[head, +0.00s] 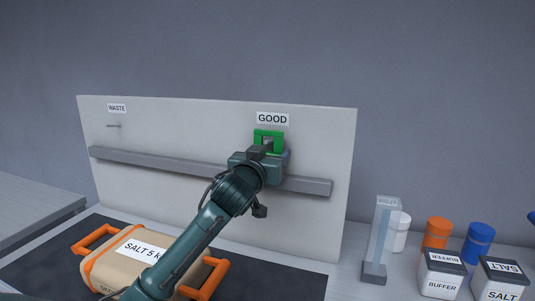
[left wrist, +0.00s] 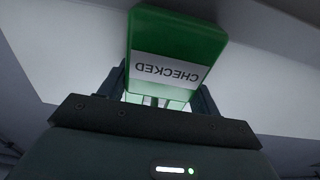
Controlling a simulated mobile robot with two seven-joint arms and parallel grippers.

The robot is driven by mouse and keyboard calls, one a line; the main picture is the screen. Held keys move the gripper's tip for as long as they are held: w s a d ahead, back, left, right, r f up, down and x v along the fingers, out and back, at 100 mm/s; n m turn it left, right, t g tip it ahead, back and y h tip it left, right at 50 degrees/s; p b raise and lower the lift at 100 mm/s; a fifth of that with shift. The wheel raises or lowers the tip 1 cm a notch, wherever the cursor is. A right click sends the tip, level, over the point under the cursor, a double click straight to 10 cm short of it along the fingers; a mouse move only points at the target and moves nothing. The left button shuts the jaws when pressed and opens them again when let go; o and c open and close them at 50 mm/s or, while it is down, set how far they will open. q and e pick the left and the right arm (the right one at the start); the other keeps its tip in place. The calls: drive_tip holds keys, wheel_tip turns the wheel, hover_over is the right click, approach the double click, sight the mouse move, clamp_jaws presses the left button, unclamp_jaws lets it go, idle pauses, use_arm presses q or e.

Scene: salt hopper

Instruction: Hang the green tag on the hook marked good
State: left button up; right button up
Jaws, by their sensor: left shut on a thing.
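The green tag (head: 268,134) is in front of the white board, just below the GOOD label (head: 272,118). In the left wrist view the tag (left wrist: 178,42) shows a white strip reading CHECKED, upside down. My left gripper (head: 267,149) is shut on the lower part of the tag. The hook under GOOD is hidden behind the tag and gripper, so I cannot tell whether the tag is on it. A thin hook (head: 114,126) shows under the WASTE label (head: 117,108) at the board's left. My right gripper is not in view.
A grey rail (head: 165,163) runs across the board (head: 200,120) below the hooks. A salt package (head: 120,262) with orange handles lies on the dark mat in front. At right stand a clear column (head: 383,235), orange and blue jars (head: 480,240), and BUFFER and SALT containers (head: 441,275).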

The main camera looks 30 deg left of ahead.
use_arm(q)
drive_tip(key=shift+w+f, duration=0.1)
drive_tip(key=shift+f, duration=0.3)
